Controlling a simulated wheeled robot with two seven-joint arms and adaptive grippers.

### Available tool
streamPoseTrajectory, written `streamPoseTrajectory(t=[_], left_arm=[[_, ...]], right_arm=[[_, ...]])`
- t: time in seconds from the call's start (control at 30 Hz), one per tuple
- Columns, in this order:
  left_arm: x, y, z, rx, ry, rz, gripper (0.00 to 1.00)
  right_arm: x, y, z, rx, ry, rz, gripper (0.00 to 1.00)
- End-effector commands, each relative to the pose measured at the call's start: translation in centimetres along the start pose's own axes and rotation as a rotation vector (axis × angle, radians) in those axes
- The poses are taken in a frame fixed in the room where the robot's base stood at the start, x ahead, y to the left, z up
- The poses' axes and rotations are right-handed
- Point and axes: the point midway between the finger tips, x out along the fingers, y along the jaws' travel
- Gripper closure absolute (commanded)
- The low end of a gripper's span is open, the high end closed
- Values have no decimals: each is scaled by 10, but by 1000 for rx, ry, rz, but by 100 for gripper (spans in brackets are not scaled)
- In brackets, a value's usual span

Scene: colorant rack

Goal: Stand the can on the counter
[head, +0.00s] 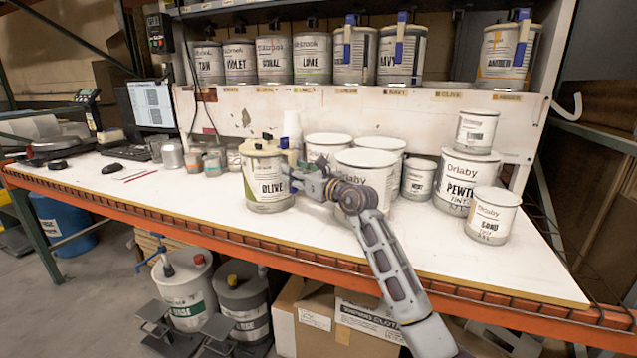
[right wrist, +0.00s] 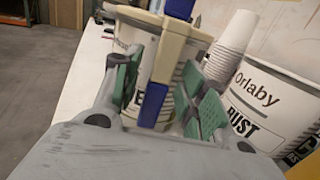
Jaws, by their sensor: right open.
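The olive can (head: 268,183), cream and white with an OLIVE label and a dispenser with a blue lever on its lid, stands upright on the white counter (head: 200,210). My right gripper (head: 292,182) is at the can's right side, low over the counter. In the right wrist view the can (right wrist: 133,37) shows between the green finger pads of my open right gripper (right wrist: 163,88), with the blue lever in front. Whether either pad touches the can is hidden. My left gripper is out of view.
Several cans, including the pewter can (head: 470,178) and the sand can (head: 492,215), stand right of my arm. White cups (head: 292,128) are behind the olive can. A shelf (head: 330,86) of colorant cans runs above. The counter's front left is clear.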

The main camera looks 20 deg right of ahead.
Motion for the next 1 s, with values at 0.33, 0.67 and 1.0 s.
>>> streamPoseTrajectory(t=[0.33, 0.67, 1.0], left_arm=[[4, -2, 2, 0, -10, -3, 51], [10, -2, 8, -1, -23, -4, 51], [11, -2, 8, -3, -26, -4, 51]], right_arm=[[-36, 0, -1, -2, 2, -1, 58], [-72, 0, -1, -2, 2, -1, 58], [-101, 0, 0, 0, 1, 0, 58]])
